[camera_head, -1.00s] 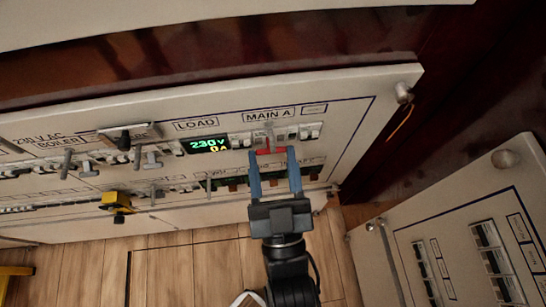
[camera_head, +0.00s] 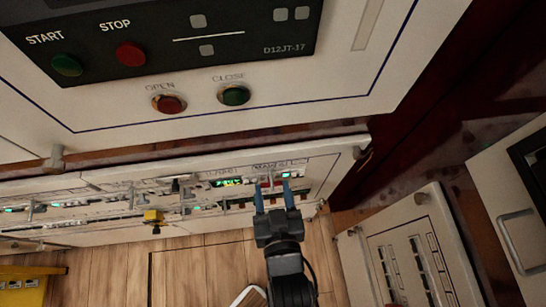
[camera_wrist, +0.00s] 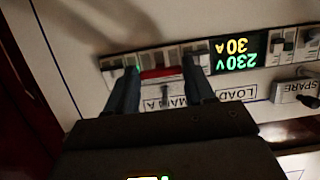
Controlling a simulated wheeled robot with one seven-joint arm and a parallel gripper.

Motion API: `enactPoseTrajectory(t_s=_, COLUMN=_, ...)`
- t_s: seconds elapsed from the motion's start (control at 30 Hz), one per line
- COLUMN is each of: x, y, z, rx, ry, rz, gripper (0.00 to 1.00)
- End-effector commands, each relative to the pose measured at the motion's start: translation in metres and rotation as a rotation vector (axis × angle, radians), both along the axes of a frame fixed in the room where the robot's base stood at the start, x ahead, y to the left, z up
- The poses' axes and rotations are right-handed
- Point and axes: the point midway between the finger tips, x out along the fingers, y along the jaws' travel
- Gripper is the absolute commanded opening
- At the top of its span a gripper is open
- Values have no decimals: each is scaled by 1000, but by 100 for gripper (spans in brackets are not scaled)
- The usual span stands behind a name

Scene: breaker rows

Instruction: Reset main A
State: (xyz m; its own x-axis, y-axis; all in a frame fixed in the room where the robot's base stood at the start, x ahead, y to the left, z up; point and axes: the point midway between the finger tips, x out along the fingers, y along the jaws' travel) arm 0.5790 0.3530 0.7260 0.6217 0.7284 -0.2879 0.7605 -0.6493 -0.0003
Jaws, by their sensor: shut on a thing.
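The main A switch shows in the wrist view with a red bar (camera_wrist: 160,73) and a short grey lever pointing toward its "MAIN A" label (camera_wrist: 166,103), upside down there. My gripper (camera_wrist: 162,84) has one blue finger on each side of the switch and is shut on it. The fingers hide the ends of the red bar. In the head view my gripper (camera_head: 272,187) reaches the panel's right part, and the switch is small and partly hidden between the fingers. The display (camera_wrist: 236,52) beside it reads 230V 30A.
The load label (camera_wrist: 238,95) and spare breaker (camera_wrist: 298,92) lie beside main A. A control panel with a red stop button (camera_head: 130,55) and green start button (camera_head: 67,65) is above. An open panel (camera_head: 410,255) stands at right.

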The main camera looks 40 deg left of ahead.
Motion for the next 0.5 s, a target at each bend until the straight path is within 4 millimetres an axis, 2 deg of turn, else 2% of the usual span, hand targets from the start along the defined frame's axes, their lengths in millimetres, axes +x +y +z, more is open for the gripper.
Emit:
enactPoseTrajectory(t_s=0.03, x=1, y=0, z=13, rx=-28, ry=23, rz=-1, gripper=23)
enactPoseTrajectory(t_s=0.5, x=4, y=4, z=22, rx=-250, ry=213, rz=-1, gripper=23)
